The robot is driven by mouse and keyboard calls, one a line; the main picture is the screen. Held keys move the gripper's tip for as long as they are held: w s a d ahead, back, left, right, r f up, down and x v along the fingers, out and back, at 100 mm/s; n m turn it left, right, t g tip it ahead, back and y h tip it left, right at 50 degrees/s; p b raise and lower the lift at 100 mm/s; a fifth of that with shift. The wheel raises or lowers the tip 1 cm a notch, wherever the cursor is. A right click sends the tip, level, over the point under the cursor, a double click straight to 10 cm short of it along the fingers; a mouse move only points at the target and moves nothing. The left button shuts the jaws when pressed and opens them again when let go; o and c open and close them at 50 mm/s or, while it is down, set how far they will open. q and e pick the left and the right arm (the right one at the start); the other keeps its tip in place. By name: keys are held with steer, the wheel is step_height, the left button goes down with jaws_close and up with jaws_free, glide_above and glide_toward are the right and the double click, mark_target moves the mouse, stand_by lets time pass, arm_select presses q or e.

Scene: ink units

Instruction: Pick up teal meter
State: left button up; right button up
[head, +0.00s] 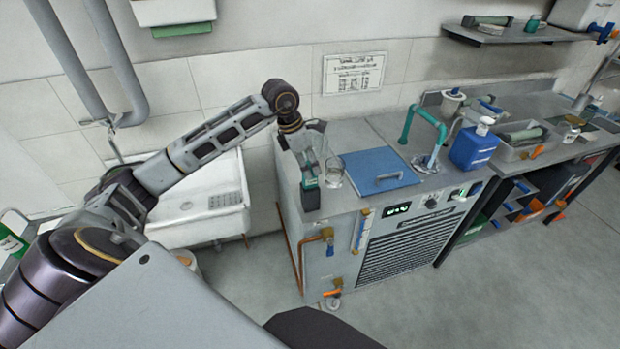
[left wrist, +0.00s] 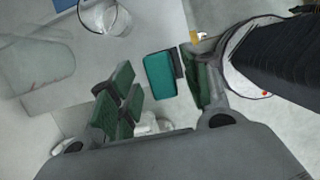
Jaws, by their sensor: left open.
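The teal meter (left wrist: 159,75) is a small teal block with a dark edge on its right side. It shows in the left wrist view between the two green-padded fingers of my left gripper (left wrist: 157,88). The gripper is open, with the right finger close to the meter's dark edge and a wider gap on the left side. I cannot tell whether either finger touches it. In the head view my left gripper (head: 310,185) is over the front left corner of the grey bench unit, and it hides most of the meter there. My right gripper is not in view.
A glass beaker (head: 333,173) stands just right of my left gripper and also shows in the left wrist view (left wrist: 106,18). A blue lid (head: 380,168) with a handle lies beyond it. A teal pipe (head: 425,115) and a blue bottle (head: 474,147) stand further right. A sink (head: 226,200) is left.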

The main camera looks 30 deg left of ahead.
mark_target(313, 173)
arm_select(q)
steer(key=shift+w+d+f, duration=0.2)
steer(key=shift+d+f, duration=0.1)
steer(key=shift+f, duration=0.35)
steer(key=shift+p+x, duration=0.4)
steer(key=shift+x, duration=0.5)
steer(key=shift+w+d+f, duration=0.15)
steer(key=shift+w+f, duration=0.05)
steer(key=shift+f, duration=0.4)
steer(key=c, duration=0.7)
jaws_close()
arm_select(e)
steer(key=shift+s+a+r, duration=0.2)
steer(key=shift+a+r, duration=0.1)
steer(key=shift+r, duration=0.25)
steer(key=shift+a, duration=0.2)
